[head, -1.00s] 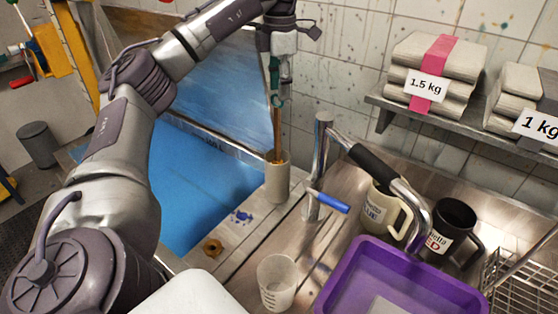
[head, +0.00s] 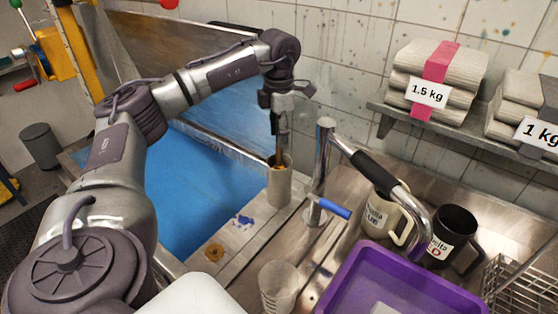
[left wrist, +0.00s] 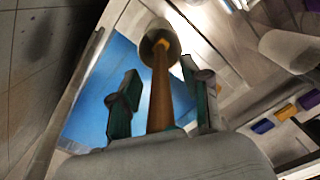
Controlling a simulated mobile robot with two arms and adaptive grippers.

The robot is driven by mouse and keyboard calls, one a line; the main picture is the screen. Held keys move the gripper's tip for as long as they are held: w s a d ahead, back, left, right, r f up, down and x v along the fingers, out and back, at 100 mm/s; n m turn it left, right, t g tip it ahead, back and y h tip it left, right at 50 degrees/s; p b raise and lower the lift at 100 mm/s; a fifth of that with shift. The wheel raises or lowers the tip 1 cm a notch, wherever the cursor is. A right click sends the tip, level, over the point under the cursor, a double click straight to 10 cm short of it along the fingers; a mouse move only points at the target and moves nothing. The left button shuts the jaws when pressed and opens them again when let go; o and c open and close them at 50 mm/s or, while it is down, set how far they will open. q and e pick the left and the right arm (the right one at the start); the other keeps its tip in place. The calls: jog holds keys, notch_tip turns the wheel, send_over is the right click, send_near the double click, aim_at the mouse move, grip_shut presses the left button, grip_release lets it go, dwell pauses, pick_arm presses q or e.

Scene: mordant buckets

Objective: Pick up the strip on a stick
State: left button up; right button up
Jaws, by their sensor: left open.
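The stick (head: 277,160) is brown and wooden and stands in a pale cylindrical pot (head: 279,187) beside the blue basin. My left gripper (head: 281,137) is above the pot, pointing down around the stick's upper part. In the left wrist view the stick (left wrist: 161,98) runs between the two green-and-grey fingers, with gaps on both sides, down to the pot (left wrist: 155,27). The fingers are open. I cannot make out a strip on the stick; its upper end is hidden by the gripper. My right gripper is not in view.
A metal tap (head: 323,165) with a blue lever (head: 334,208) stands close right of the pot. A clear beaker (head: 278,287), a purple tub (head: 400,285) and two mugs are nearer and to the right. A blue basin (head: 205,180) lies left.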

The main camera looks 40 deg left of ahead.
pick_arm(q)
grip_shut()
jog(key=shift+r, duration=0.15)
